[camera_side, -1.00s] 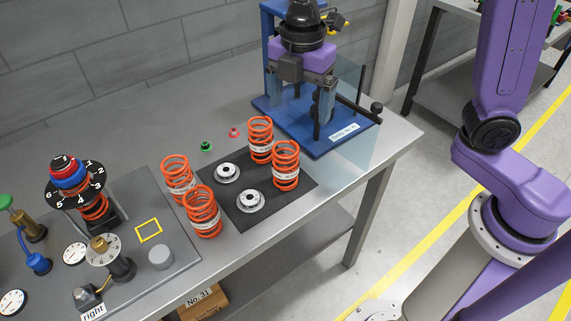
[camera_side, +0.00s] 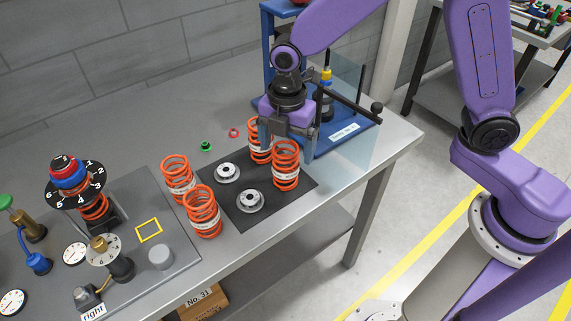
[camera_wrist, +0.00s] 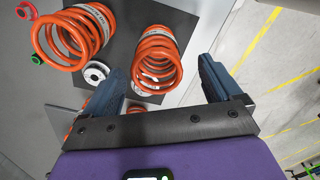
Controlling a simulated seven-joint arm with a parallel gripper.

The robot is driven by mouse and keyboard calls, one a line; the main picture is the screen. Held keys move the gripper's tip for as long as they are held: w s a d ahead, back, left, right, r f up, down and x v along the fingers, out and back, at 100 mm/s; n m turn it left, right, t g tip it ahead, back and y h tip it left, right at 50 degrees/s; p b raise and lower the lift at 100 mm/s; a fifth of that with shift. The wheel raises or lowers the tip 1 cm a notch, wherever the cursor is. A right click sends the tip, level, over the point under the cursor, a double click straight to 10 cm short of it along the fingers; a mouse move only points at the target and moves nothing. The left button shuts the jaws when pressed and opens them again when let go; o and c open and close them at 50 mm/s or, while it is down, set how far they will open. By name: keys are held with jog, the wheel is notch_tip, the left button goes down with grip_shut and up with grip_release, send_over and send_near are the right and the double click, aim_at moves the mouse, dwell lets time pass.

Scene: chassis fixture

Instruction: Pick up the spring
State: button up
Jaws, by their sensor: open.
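Several orange coil springs with white labelled bands stand on the bench. In the side view, the front-right spring (camera_side: 286,172) stands upright on the dark mat, just below my gripper (camera_side: 287,138). The back-right spring (camera_side: 258,153) is partly hidden by my gripper. Two more springs (camera_side: 178,182) (camera_side: 203,214) stand at the mat's left edge. In the wrist view, my gripper (camera_wrist: 163,78) is open and empty. One spring (camera_wrist: 157,55) shows between its fingers, and another spring (camera_wrist: 75,35) lies to the left in that view.
Two silver discs (camera_side: 228,173) (camera_side: 250,201) lie on the dark mat (camera_side: 300,192). The blue press stand (camera_side: 330,148) with a clear panel is close behind my gripper. A dial fixture plate (camera_side: 180,262) is at left.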

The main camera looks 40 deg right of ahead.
aim_at(285, 162)
jog(key=shift+w+f, duration=0.2)
jog(key=shift+f, duration=2.65)
jog(key=c, duration=1.4)
jog(key=shift+r, duration=0.15)
